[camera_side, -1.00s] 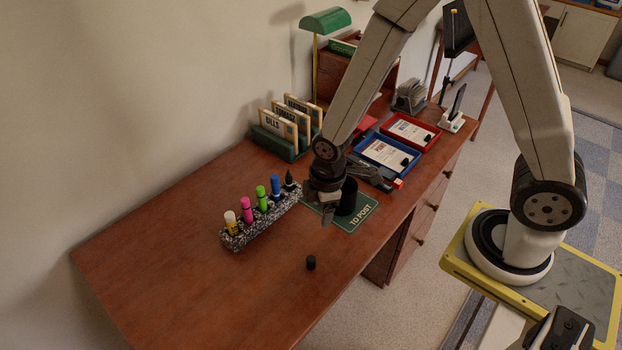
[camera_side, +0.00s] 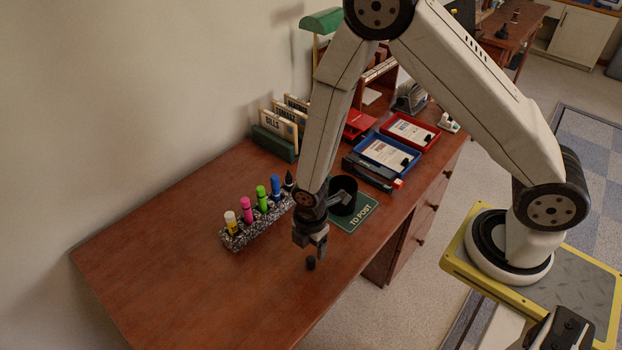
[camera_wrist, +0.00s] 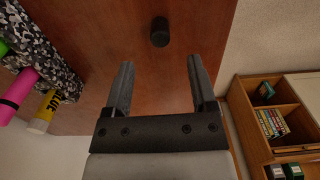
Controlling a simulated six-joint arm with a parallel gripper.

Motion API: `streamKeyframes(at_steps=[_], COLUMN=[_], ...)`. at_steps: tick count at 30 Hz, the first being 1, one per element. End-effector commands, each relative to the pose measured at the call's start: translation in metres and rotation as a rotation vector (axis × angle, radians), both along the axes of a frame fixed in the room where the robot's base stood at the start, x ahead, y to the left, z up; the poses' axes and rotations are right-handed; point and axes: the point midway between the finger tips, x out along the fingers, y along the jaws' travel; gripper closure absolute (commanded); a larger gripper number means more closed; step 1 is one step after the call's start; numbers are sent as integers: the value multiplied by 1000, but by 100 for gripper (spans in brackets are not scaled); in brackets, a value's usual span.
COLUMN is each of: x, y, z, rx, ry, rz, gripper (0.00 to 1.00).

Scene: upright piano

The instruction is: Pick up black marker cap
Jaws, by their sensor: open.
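The black marker cap (camera_side: 311,263) stands on the bare brown desk near its front edge. It also shows in the wrist view (camera_wrist: 160,32) at the top middle, a little beyond my fingertips and between their lines. My gripper (camera_side: 311,248) hangs just above the cap in the side view, pointing down. In the wrist view my gripper (camera_wrist: 160,70) is open and empty, its two fingers apart. The gap in height between fingertips and cap is hard to judge.
A speckled marker holder (camera_side: 262,220) with several coloured markers stands left of my gripper. A black cup (camera_side: 343,194) stands on the green "TO POST" mat (camera_side: 358,219) behind it. Blue (camera_side: 386,153) and red (camera_side: 410,131) trays lie farther back. The desk's left part is clear.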

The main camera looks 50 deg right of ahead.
Motion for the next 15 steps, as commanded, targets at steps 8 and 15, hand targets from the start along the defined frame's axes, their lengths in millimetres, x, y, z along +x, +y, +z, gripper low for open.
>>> streamKeyframes(at_steps=[8, 15], x=[0, 0], y=[0, 0], z=[-14, -16], rx=[0, 0], ry=[0, 1], rz=[-1, -2], gripper=[27, 27])
